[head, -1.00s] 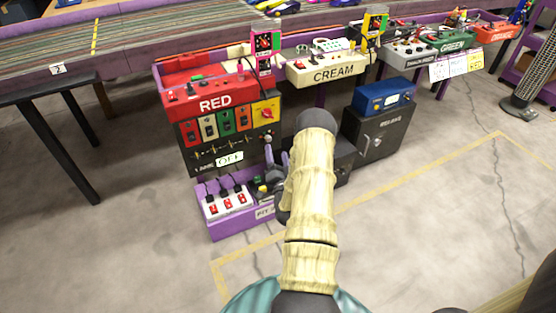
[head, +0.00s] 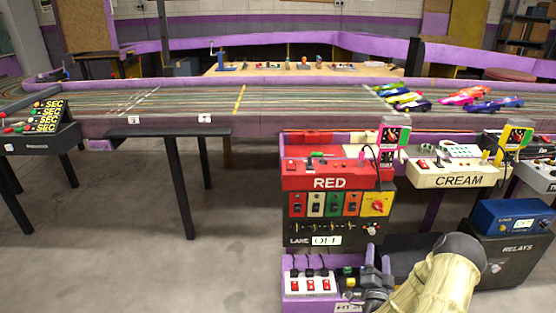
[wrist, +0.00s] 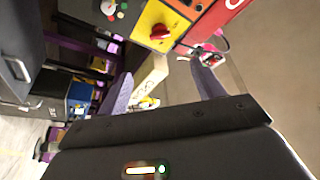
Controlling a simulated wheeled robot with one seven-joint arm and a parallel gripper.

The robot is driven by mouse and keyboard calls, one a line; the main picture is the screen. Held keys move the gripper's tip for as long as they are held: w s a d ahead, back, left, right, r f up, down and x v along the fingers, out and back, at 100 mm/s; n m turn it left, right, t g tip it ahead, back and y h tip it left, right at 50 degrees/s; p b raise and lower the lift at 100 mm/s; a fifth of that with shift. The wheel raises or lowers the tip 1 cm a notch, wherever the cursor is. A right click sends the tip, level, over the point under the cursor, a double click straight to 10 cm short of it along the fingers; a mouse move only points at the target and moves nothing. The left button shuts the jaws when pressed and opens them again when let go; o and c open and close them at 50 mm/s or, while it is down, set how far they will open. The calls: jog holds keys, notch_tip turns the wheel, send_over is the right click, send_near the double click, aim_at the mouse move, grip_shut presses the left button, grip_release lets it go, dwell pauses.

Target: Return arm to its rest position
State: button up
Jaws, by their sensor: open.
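My arm (head: 440,285), with pale ribbed sleeves and dark joints, reaches in from the bottom right of the head view. My gripper (head: 378,261) is small there, in front of the lower part of the red station, above the purple pit box. In the wrist view my gripper (wrist: 162,84) shows two grey-purple fingers spread apart with nothing between them. Beyond them are the yellow panel with a red knob (wrist: 160,32) and part of the red box (wrist: 213,18). I cannot tell the exact gap between my gripper and the station.
The red station (head: 330,180) and cream box (head: 455,177) line the track's near edge. A purple pit box with switches (head: 312,283) sits low in front. A blue box (head: 508,214) rests on a dark relays cabinet (head: 515,255). Open floor (head: 130,255) lies left.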

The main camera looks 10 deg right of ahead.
jog(key=w+a+r+n+g+y+p, duration=0.1)
jog(key=w+a+r+n+g+y, duration=0.1)
jog(key=a+n+y, duration=0.3)
jog(key=w+a+r+n+g+y, duration=0.2)
jog(key=a, duration=0.4)
jog(key=w+a+r+n+g+y+p, duration=0.1)
jog(key=w+a+r+n+g+y, duration=0.1)
jog(key=a+n+g+y, duration=0.3)
jog(key=s+a+r+n+g, duration=0.1)
jog(key=s+a+r+g, duration=0.15)
jog(key=s+a, duration=0.35)
jog(key=s+a+r+n+g+h+p, duration=0.15)
jog(key=s+a+r, duration=0.25)
jog(key=s, duration=0.4)
jog(key=s+a+r+n+g+b, duration=0.1)
jog(key=s+a+r+g, duration=0.2)
jog(key=s+a, duration=0.3)
jog(key=w+p+v, duration=0.2)
jog(key=p+v, duration=1)
jog(key=w+d+r+p+v, duration=0.1)
jog(key=w+p+v, duration=0.2)
jog(key=p+v, duration=0.9)
jog(key=w+p+v, duration=0.2)
jog(key=p+v, duration=1)
jog(key=p, duration=0.2)
jog(key=shift+s+d+r, duration=0.15)
jog(key=shift+d+r, duration=0.2)
jog(key=shift+r, duration=0.1)
jog(key=shift+c, duration=0.5)
